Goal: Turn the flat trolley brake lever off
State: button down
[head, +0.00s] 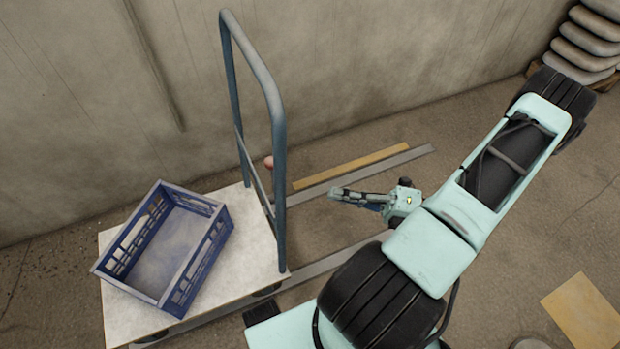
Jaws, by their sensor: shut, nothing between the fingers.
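The flat trolley (125,300) has a pale deck and a tall blue-grey push handle (277,150) at its right end. A small reddish knob (268,162) shows through the handle frame, just beyond its bars. It may be the end of the brake lever; the rest of the lever is hidden or too small to make out. My gripper (334,193) is shut and empty. It points left towards the handle, to the right of the knob, apart from both.
An empty blue crate (222,240) sits on the trolley deck. Grey strips (390,159) and a tan strip (350,166) lie on the floor behind my gripper. Stacked sacks (585,45) stand at the far right. A wall (380,60) closes the back. A tan sheet (585,310) lies at lower right.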

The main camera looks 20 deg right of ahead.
jog(key=w+d+b+x, duration=0.1)
jog(key=w+b+x, duration=0.1)
jog(key=x, duration=1)
jog(key=shift+w+r+b, duration=0.2)
jog(key=shift+b, duration=0.4)
jog(key=shift+d, duration=0.1)
